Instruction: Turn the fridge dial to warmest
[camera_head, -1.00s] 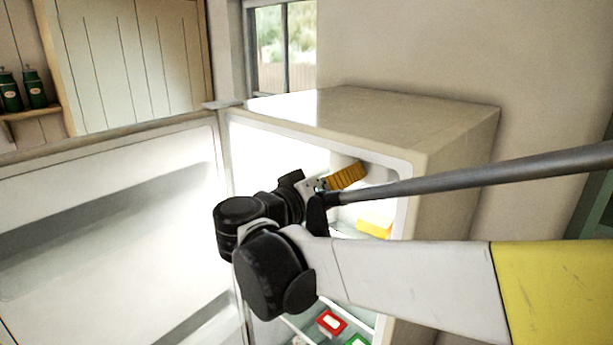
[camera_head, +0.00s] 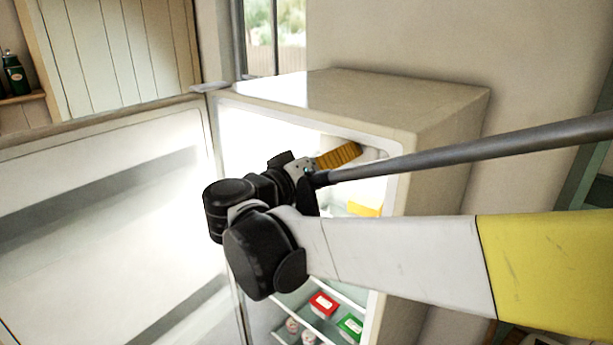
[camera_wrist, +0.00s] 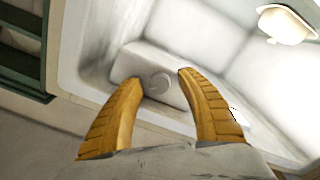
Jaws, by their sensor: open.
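The fridge (camera_head: 400,105) stands with its door (camera_head: 90,215) swung open to the left. In the head view my gripper (camera_head: 345,155) is inside the upper part of the fridge. The dial is not visible there, and its setting is not readable.
A yellow item (camera_head: 365,207) is on a shelf below my gripper. Red (camera_head: 323,304) and green (camera_head: 350,326) boxes sit lower in the fridge. A pale rounded object (camera_wrist: 285,24) is at the upper right of the wrist view. The fridge's side walls and rim bound the space.

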